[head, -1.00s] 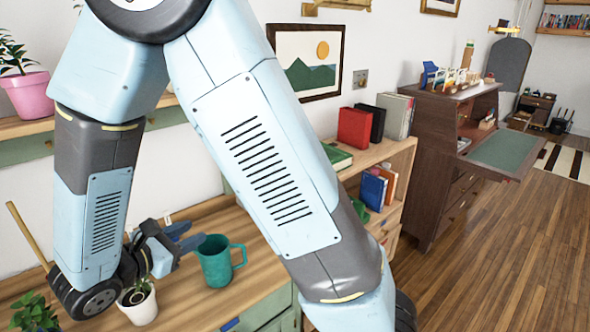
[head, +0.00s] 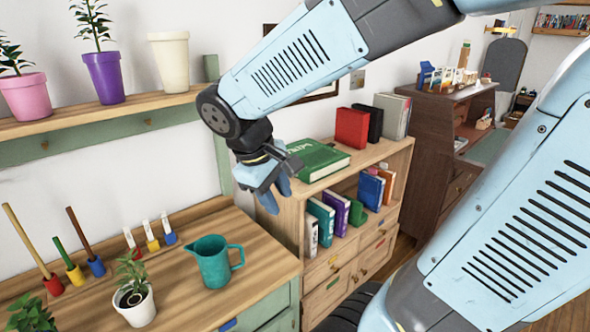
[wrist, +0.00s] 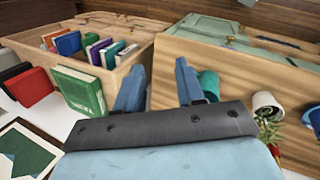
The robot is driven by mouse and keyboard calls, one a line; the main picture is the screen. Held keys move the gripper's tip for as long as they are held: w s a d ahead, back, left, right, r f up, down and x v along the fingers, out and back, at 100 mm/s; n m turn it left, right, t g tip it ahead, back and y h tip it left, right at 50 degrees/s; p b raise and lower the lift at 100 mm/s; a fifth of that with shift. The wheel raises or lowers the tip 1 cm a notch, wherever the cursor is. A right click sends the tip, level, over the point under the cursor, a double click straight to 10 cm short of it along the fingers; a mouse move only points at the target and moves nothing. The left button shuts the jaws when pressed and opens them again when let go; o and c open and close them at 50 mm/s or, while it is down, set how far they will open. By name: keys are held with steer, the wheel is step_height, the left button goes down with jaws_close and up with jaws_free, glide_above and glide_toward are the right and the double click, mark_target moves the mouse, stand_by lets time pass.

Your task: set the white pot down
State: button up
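A small white pot (head: 134,308) holding a leafy green plant stands upright on the wooden top of the green cabinet. It also shows at the right of the wrist view (wrist: 267,102). A taller cream-white pot (head: 172,62) stands empty-looking on the wall shelf, right of the purple pot. My gripper (head: 268,192) is in the air, right of and above the small white pot and apart from it. In the wrist view its two blue fingers (wrist: 158,92) are spread with nothing between them.
A teal pitcher (head: 212,262) stands right of the small white pot. Colored tool holders (head: 75,272) and small labelled blocks (head: 152,240) line the back. A bookcase (head: 345,170) with a green book (head: 318,162) on top lies close beside my gripper.

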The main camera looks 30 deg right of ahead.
steer(key=s+d+r+m+t+y, duration=0.2)
steer(key=s+r+m+t+y, duration=0.1)
steer(key=r+m, duration=0.3)
steer(key=shift+s+r+t+y, duration=0.3)
steer(key=shift+t+y, duration=0.2)
steer(key=shift+t, duration=0.2)
